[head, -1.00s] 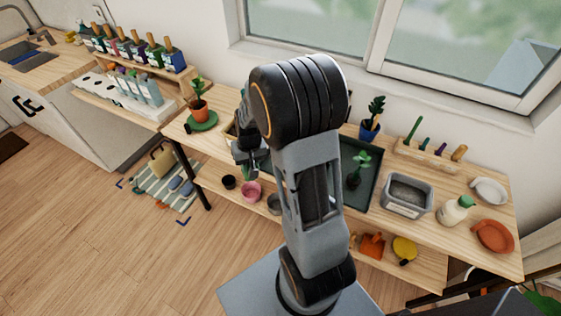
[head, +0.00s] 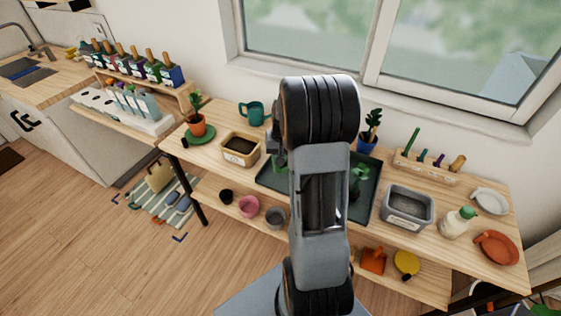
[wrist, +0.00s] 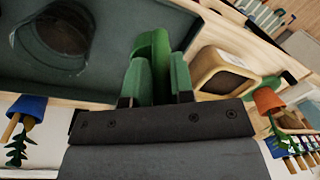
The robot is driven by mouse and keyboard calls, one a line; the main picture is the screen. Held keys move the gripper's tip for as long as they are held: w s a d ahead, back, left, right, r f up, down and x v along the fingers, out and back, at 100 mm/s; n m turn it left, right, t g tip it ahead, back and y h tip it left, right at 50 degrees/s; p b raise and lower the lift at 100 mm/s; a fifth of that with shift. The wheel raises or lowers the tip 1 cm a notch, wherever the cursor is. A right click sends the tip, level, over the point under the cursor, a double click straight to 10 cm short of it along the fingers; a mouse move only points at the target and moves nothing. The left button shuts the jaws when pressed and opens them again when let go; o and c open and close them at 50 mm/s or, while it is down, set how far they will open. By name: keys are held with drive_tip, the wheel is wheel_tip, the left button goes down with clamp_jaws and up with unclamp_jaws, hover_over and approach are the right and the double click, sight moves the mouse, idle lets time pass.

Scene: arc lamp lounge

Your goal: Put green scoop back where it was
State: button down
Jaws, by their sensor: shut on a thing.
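My gripper (wrist: 155,88) is shut on the green scoop (wrist: 158,50), which shows as a bright green part between and beyond the fingers in the wrist view. The scoop's far end is not clear. In the head view my arm hides most of the gripper and the scoop. The gripper is near the left part of the dark green tray (head: 270,181), just right of the wooden box of dark soil (head: 240,159). In the wrist view the tray (wrist: 130,20) is at upper left and the box (wrist: 205,70) is right of the scoop.
A wooden rack (head: 428,171) with several upright tools stands at the back right. A grey bin (head: 407,215), a bottle (head: 455,222) and a potted plant (head: 197,125) stand on the bench. A green mug-like vessel (head: 252,113) is behind the box. A dark round thing (wrist: 62,30) is in the tray.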

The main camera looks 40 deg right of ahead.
drive_tip(key=shift+w+d+f+p, duration=0.1)
drive_tip(key=shift+w+d+f, duration=0.25)
drive_tip(key=shift+f, duration=0.2)
drive_tip(key=shift+w+d+f+p, duration=0.1)
drive_tip(key=shift+w+d+f, duration=0.2)
drive_tip(key=shift+f, duration=0.3)
drive_tip(key=shift+w+d+f+p, duration=0.1)
drive_tip(key=shift+w+d+f, duration=0.25)
drive_tip(key=shift+f, duration=1.7)
drive_tip(key=shift+f, duration=0.15)
drive_tip(key=shift+f, duration=0.15)
drive_tip(key=c, duration=1)
unclamp_jaws()
